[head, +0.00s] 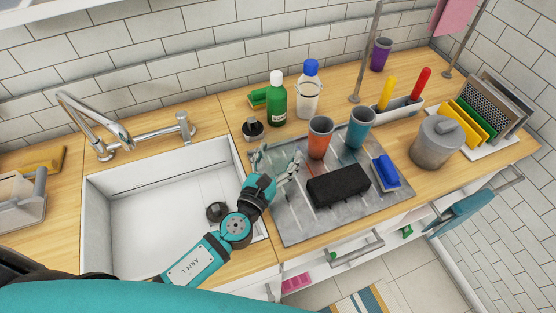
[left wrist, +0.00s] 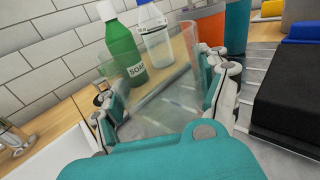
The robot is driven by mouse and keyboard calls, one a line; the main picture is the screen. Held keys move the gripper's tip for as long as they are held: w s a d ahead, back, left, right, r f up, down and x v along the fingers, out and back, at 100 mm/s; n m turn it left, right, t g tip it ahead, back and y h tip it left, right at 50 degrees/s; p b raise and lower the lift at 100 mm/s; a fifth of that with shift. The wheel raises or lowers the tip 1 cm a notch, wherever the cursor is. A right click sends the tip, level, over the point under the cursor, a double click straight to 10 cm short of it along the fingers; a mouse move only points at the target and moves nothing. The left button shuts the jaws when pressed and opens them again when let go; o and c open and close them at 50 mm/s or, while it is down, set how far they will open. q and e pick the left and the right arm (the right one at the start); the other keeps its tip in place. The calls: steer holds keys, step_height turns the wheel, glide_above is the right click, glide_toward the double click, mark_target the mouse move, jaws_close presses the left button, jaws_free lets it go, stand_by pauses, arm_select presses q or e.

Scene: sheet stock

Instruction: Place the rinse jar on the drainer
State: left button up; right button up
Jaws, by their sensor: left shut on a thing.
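The rinse jar (left wrist: 160,105) is a clear, see-through glass between the fingers of my left gripper (head: 277,164) in the left wrist view. My left gripper is shut on it. In the head view the jar is hard to make out at the fingertips. The drainer (head: 297,222) is a grey ridged metal tray right of the sink. My left gripper is over the drainer's left edge; whether the jar touches the tray I cannot tell. My right gripper is not in view.
On the drainer are an orange cup (head: 319,138), a teal cup (head: 359,129), a black block (head: 338,184) and a blue brush (head: 386,171). A green soap bottle (head: 277,102) and a clear bottle (head: 308,98) stand behind. The drainer's front left is bare. The sink (head: 150,222) is left.

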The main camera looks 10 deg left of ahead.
arm_select(q)
steer(key=shift+f, duration=0.9)
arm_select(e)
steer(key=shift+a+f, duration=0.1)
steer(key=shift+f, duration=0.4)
arm_select(q)
steer(key=shift+f+b, duration=0.2)
steer(key=shift+b, duration=0.15)
steer(key=o, duration=1.6)
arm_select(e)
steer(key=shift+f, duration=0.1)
arm_select(q)
steer(key=shift+o, duration=0.2)
steer(key=shift+r, duration=0.2)
steer(key=s+b, duration=0.1)
steer(key=s, duration=0.2)
steer(key=s+a+b, duration=0.1)
steer(key=s, duration=0.3)
steer(key=s+a+b, duration=0.1)
steer(key=s, duration=0.3)
steer(key=shift+f, duration=0.15)
steer(key=shift+s+a, duration=0.1)
steer(key=shift+s, duration=0.35)
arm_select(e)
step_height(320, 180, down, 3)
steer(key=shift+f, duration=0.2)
